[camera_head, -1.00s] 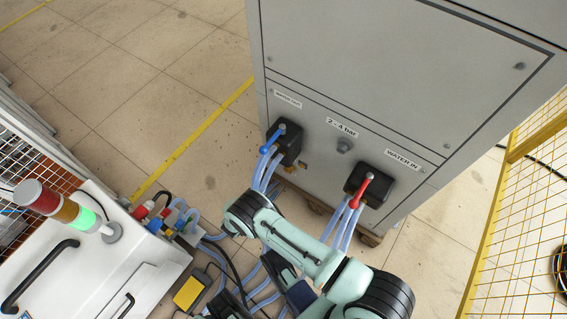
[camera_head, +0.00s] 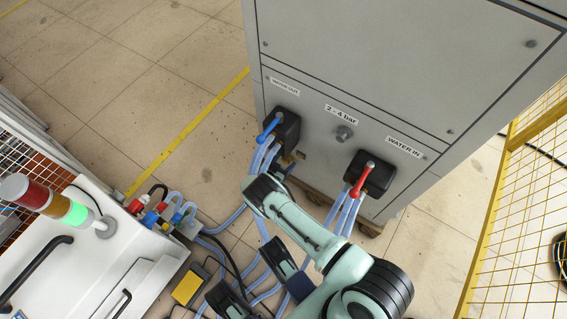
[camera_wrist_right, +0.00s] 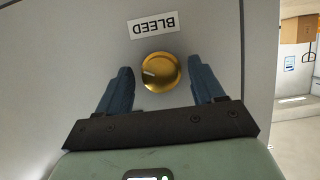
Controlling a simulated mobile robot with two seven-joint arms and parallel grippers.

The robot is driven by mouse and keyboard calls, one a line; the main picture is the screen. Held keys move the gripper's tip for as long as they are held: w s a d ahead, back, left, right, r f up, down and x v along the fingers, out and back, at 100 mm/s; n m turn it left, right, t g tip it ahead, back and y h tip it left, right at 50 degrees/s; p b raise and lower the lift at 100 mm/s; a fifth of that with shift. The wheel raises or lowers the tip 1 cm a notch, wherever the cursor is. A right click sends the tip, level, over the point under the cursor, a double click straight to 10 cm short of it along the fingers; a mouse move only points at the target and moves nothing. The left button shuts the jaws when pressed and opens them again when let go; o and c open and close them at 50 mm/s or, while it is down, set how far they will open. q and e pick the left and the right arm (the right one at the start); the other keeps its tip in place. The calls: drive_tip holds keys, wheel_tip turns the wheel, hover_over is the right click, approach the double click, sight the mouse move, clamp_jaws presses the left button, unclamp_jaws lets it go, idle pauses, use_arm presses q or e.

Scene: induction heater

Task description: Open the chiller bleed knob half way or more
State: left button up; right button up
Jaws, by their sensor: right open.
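The bleed knob (camera_wrist_right: 161,72) is a round brass knob on a pale grey panel (camera_wrist_right: 65,60) in the right wrist view. A white mark on its face lies toward its left side. The BLEED label (camera_wrist_right: 153,25) appears upside down beyond it. My right gripper (camera_wrist_right: 160,80) is open, with a blue finger on either side of the knob and a gap on both sides. The knob cannot be made out there.
A grey cabinet (camera_head: 370,55) carries a blue valve handle (camera_head: 270,126), a red valve handle (camera_head: 362,182) and hoses. A white machine (camera_head: 75,262) with a signal light (camera_head: 75,214) stands at left. A yellow mesh fence (camera_head: 520,235) is at right.

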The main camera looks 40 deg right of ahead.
use_arm(q)
drive_tip(key=shift+s, duration=0.1)
use_arm(e)
drive_tip(key=shift+d, duration=0.15)
drive_tip(key=c, duration=0.9)
drive_tip(key=shift+o, duration=0.2)
drive_tip(key=shift+m+t, duration=0.5)
drive_tip(key=o, duration=0.9)
drive_tip(key=shift+c, duration=0.2)
use_arm(q)
drive_tip(key=w+r+t+p, duration=0.2)
drive_tip(key=w+r+p, duration=0.1)
drive_tip(key=w, duration=0.4)
drive_tip(key=shift+d+r+m+p, duration=0.3)
drive_tip(key=shift+d+r, duration=0.15)
use_arm(e)
drive_tip(key=v, duration=1.3)
